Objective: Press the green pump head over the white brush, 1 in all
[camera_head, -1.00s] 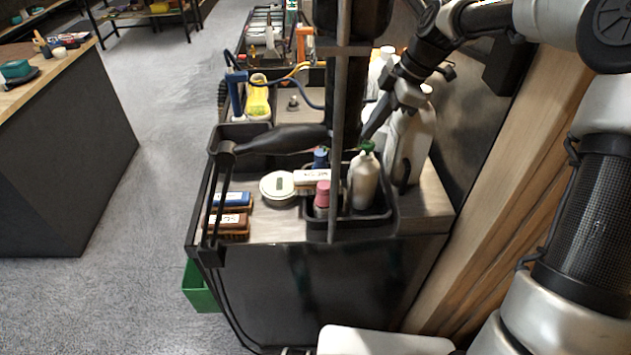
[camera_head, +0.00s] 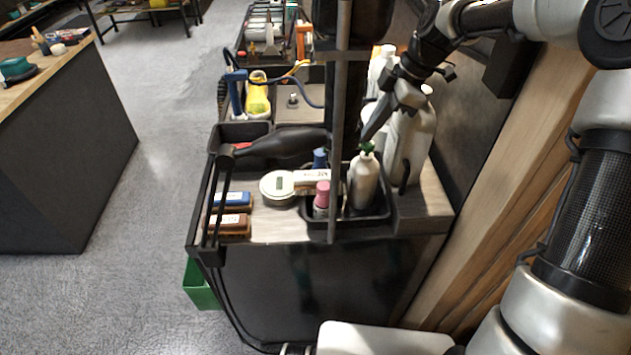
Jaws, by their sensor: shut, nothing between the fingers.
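The green pump head (camera_head: 367,147) tops a white bottle (camera_head: 363,184) that stands upright in a dark caddy (camera_head: 345,222). A white brush (camera_head: 312,178) with lettering on its side lies just left of the bottle, across the caddy's left part. My gripper (camera_head: 366,136) comes down from the upper right, with its fingers shut and empty. Its tips are just above the pump head, at its upper left in the picture. I cannot tell whether they touch it. The pump's spout is hard to make out.
A pink-capped bottle (camera_head: 322,194) and a blue-capped bottle (camera_head: 320,158) stand near the white brush. A round tin (camera_head: 278,187), a blue brush (camera_head: 233,201) and a brown brush (camera_head: 228,224) lie to the left. A large pale jug (camera_head: 411,145) stands close on the right.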

